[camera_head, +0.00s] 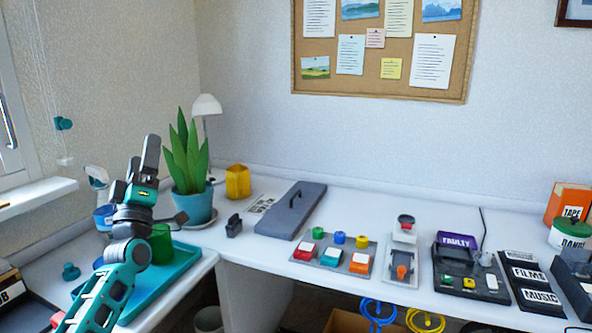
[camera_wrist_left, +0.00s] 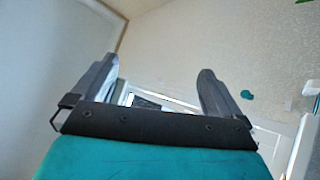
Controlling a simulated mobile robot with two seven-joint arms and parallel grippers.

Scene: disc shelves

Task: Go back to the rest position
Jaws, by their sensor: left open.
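My left gripper (camera_head: 146,160) is raised over the left part of the desk, in front of the potted plant (camera_head: 186,160) in the head view. Its fingers point up. In the left wrist view my left gripper (camera_wrist_left: 155,80) has its two dark fingers wide apart, with nothing between them but wall and window frame behind. My right gripper is in neither view.
Below my left arm lies a teal tray (camera_head: 182,278) with a green cup (camera_head: 160,245). A grey panel with a handle (camera_head: 291,210), a board with coloured buttons (camera_head: 333,258) and a dark device labelled FAULTY (camera_head: 458,262) stand along the desk (camera_head: 235,255).

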